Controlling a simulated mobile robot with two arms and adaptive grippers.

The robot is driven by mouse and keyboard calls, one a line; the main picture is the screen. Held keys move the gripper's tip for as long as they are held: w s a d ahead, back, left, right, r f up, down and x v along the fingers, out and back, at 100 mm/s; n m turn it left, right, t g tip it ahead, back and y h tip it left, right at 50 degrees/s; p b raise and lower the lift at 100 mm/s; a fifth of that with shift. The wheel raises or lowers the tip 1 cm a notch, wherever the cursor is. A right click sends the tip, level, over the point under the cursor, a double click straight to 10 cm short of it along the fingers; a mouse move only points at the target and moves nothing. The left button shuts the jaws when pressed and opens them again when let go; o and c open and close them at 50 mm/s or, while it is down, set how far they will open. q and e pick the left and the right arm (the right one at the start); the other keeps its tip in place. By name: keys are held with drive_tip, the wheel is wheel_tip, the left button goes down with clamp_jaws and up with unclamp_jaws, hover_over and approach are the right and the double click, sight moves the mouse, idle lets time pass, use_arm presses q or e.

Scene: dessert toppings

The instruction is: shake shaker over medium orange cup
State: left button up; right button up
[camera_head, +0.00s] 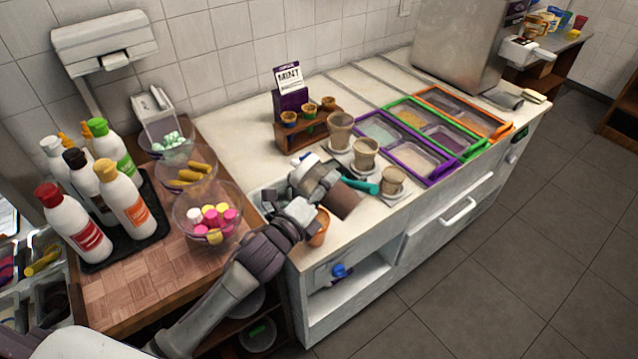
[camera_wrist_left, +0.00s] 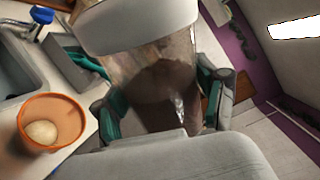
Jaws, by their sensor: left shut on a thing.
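My left gripper (camera_head: 350,187) is shut on a see-through shaker (camera_wrist_left: 165,85) with dark brown contents and a pale cap. The teal-padded fingers (camera_wrist_left: 160,105) grip its two sides in the left wrist view. In the head view the shaker (camera_head: 347,201) shows as a brown shape, partly hidden by the gripper, and looks tilted. An orange cup (camera_head: 318,228) stands near the counter's front left corner, partly hidden by my left arm, just below the gripper in the picture. In the left wrist view the orange cup (camera_wrist_left: 50,125) holds a pale scoop and is apart from the shaker.
Several brownish shakers or jars (camera_head: 365,153) stand on round pads right of the gripper. A wooden rack (camera_head: 305,132) with small cups stands behind. Colour-framed topping trays (camera_head: 440,160) are at right. Bowls (camera_head: 207,214) and bottles (camera_head: 75,223) crowd the left. A sink (camera_wrist_left: 20,72) lies beside the cup.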

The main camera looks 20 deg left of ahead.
sight(330, 202)
use_arm(q)
drive_tip(key=n, duration=0.1)
drive_tip(key=d+n, duration=0.1)
drive_tip(key=s+d+n+b, duration=0.1)
drive_tip(key=shift+d+f+n, duration=0.1)
drive_tip(key=shift+f+n, duration=0.2)
drive_tip(key=shift+f, duration=0.1)
drive_tip(key=n, duration=0.4)
drive_tip(key=r+n, duration=0.1)
drive_tip(key=shift+s+d+r+n+b, duration=0.1)
drive_tip(key=shift+s+d+n+b, duration=0.05)
drive_tip(key=shift+d+n+b, duration=0.25)
drive_tip(key=n, duration=0.1)
drive_tip(key=a+f+n, duration=0.1)
drive_tip(key=n, duration=0.2)
drive_tip(key=shift+w+a+f, duration=0.3)
drive_tip(key=shift+f, duration=0.1)
drive_tip(key=n, duration=0.1)
drive_tip(key=a+f+n, duration=0.1)
drive_tip(key=n, duration=0.1)
drive_tip(key=shift+w+f+n, duration=0.15)
drive_tip(key=shift+f+n, duration=0.05)
drive_tip(key=shift+n, duration=0.1)
drive_tip(key=shift+r, duration=0.5)
wheel_tip(330, 202, up, 6)
drive_tip(key=p, duration=0.7)
drive_tip(key=shift+r, duration=0.15)
drive_tip(key=shift+f+b, duration=2.7)
drive_tip(key=shift+f, duration=0.9)
